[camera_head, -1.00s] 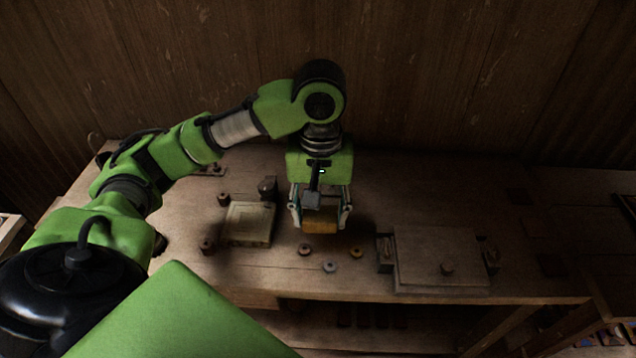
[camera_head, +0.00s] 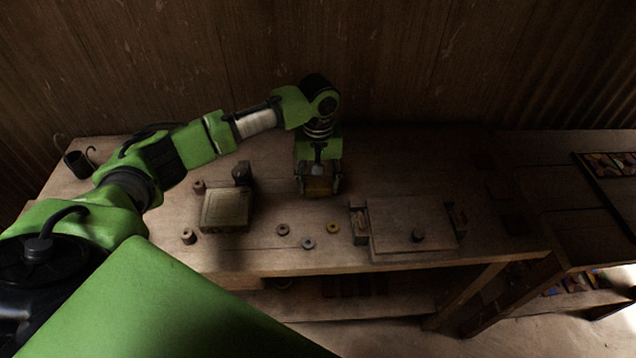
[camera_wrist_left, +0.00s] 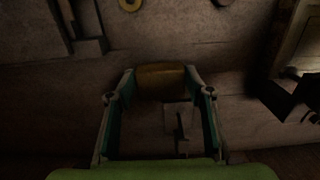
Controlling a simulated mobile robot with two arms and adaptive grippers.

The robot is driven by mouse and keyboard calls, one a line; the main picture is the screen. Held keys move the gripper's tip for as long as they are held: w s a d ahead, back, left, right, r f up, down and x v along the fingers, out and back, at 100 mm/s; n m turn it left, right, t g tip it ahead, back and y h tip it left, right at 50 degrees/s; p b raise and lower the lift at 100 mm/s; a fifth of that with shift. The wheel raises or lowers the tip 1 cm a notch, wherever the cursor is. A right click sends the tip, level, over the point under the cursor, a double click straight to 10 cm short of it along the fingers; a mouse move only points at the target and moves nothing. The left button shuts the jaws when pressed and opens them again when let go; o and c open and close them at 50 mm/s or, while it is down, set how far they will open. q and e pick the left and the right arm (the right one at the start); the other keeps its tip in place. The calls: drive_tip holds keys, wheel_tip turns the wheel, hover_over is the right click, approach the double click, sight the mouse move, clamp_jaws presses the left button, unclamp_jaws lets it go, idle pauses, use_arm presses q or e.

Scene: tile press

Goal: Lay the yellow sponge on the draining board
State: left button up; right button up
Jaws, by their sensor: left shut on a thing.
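My left gripper (camera_head: 318,188) is shut on the yellow sponge (camera_head: 319,186), a brownish-yellow block. The wrist view shows the sponge (camera_wrist_left: 160,80) between the two fingertips (camera_wrist_left: 160,84). The gripper points down over the back middle of the bench; whether the sponge touches the wood I cannot tell. A shallow pale-topped square piece (camera_head: 226,210) lies to the left. A flat wooden board (camera_head: 400,235) with a knob and side blocks lies to the right. I cannot tell which piece is the draining board. My right gripper is not in view.
Several small rings (camera_head: 308,243) lie in front of the gripper. Small brown pegs (camera_head: 189,236) and a dark block (camera_head: 242,173) stand around the pale piece. A dark mug (camera_head: 78,164) is at the back left. A tray of coloured pieces (camera_head: 580,160) is far right.

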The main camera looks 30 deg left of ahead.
use_arm(q)
drive_tip(key=shift+f, duration=0.75)
drive_tip(key=shift+f, duration=0.1)
drive_tip(key=o, duration=0.9)
